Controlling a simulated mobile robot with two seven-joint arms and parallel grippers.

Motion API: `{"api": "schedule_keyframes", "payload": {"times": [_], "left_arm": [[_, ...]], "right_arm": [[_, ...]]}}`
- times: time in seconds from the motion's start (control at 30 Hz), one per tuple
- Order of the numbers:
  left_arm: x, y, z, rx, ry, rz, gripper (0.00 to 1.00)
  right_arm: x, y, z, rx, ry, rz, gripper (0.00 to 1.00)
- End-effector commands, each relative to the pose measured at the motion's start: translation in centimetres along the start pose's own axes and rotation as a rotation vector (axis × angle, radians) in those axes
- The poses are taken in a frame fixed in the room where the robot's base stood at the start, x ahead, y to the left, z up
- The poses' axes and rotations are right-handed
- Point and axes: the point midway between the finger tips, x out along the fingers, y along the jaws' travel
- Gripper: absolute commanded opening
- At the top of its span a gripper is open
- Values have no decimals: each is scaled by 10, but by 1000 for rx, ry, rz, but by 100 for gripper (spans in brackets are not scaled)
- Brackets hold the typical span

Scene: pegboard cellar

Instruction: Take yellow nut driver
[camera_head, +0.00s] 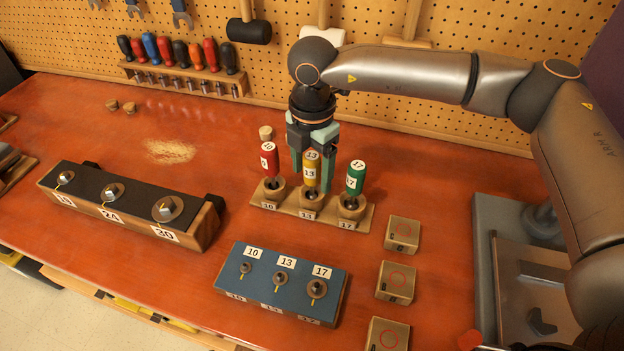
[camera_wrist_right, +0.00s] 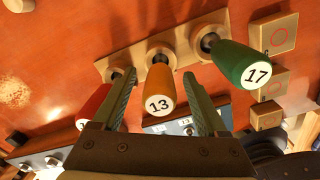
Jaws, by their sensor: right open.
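The yellow nut driver (camera_head: 310,174), marked 13, stands upright in the middle hole of a wooden holder (camera_head: 328,218). A red nut driver (camera_head: 270,160), marked 10, stands left of it and a green one (camera_head: 356,178), marked 17, right of it. The green nut driver (camera_wrist_right: 240,62) is outside the fingers. My left gripper is not in view.
A blue block (camera_head: 236,284) with bolts 10, 13 and 17 lies in front. A black-topped block (camera_head: 85,190) with larger bolts is at left. Several small wooden boxes (camera_head: 395,282) stand at right. A rack of drivers (camera_head: 185,80) hangs on the pegboard.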

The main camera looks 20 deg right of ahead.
Motion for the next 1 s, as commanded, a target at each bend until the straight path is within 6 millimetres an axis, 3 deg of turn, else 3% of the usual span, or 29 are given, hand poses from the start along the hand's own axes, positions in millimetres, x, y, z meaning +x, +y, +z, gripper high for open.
{"api": "schedule_keyframes", "payload": {"times": [0.27, 0.9, 1.0], "left_arm": [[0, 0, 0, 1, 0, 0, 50], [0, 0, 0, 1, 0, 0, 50], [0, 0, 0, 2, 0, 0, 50]], "right_arm": [[4, 0, 0, -1, 0, 0, 76], [3, 0, 0, -1, 0, 1, 4], [3, 0, 0, -1, 0, 1, 0]]}}
